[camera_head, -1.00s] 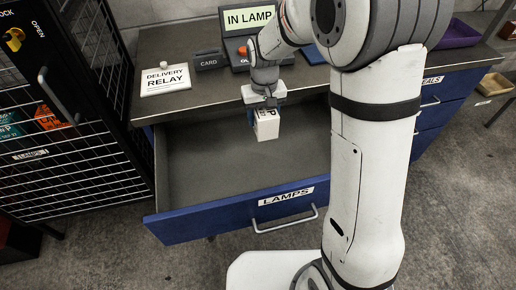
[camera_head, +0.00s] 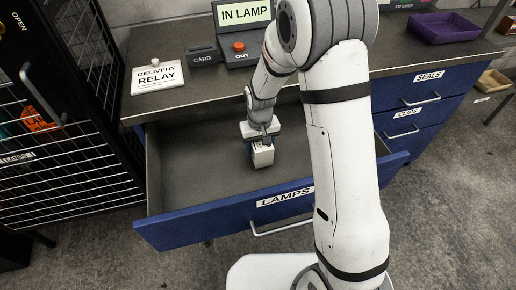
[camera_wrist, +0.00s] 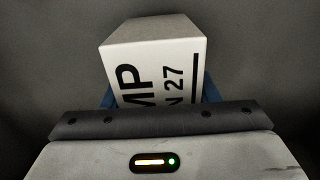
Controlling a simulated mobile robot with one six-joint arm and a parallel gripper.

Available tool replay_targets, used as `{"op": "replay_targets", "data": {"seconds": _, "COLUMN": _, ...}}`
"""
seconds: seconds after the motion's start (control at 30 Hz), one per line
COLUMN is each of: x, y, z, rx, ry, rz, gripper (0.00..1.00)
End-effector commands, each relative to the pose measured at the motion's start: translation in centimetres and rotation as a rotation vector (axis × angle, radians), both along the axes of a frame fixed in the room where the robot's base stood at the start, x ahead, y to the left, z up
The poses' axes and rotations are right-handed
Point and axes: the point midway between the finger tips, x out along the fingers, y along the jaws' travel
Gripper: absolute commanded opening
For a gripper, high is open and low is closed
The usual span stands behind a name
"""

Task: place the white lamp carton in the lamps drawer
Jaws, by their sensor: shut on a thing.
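The white lamp carton (camera_head: 262,156) is held by my gripper (camera_head: 261,143) inside the open lamps drawer (camera_head: 190,226). In the wrist view the carton (camera_wrist: 153,68) shows dark print reading "MP" and "N 27", and blue finger edges show on both sides of it. The carton is low in the drawer; I cannot tell whether it touches the drawer floor. The drawer is blue with a grey inside and a "LAMPS" label on its front. Apart from the carton, the visible part of the drawer is empty.
A purple tray (camera_head: 446,28) is at the back right. Shut seals and clips drawers (camera_head: 412,100) are right. A wire cage (camera_head: 62,130) stands left.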

Motion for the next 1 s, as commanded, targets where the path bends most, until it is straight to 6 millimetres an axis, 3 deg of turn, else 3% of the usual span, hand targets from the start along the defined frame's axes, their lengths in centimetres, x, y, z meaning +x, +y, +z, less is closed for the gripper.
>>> {"op": "replay_targets", "data": {"seconds": 0.1, "x": -0.04, "y": 0.01, "z": -1.29, "rx": 0.000, "ry": 0.001, "rz": 0.000, "gripper": 0.24}}
{"op": "replay_targets", "data": {"seconds": 0.43, "x": -0.03, "y": 0.06, "z": -1.66, "rx": 0.000, "ry": 0.000, "rz": 0.001, "gripper": 0.24}}
{"op": "replay_targets", "data": {"seconds": 0.47, "x": -0.04, "y": 0.06, "z": -1.58, "rx": 0.000, "ry": 0.000, "rz": 0.001, "gripper": 0.56}}
{"op": "replay_targets", "data": {"seconds": 0.5, "x": -0.04, "y": 0.06, "z": -1.52, "rx": 0.000, "ry": 0.000, "rz": 0.001, "gripper": 0.59}}
{"op": "replay_targets", "data": {"seconds": 0.7, "x": -0.05, "y": 0.08, "z": -1.51, "rx": 0.000, "ry": 0.001, "rz": 0.002, "gripper": 0.76}}
{"op": "replay_targets", "data": {"seconds": 1.0, "x": -0.05, "y": 0.12, "z": -1.16, "rx": 0.000, "ry": 0.000, "rz": 0.002, "gripper": 0.76}}
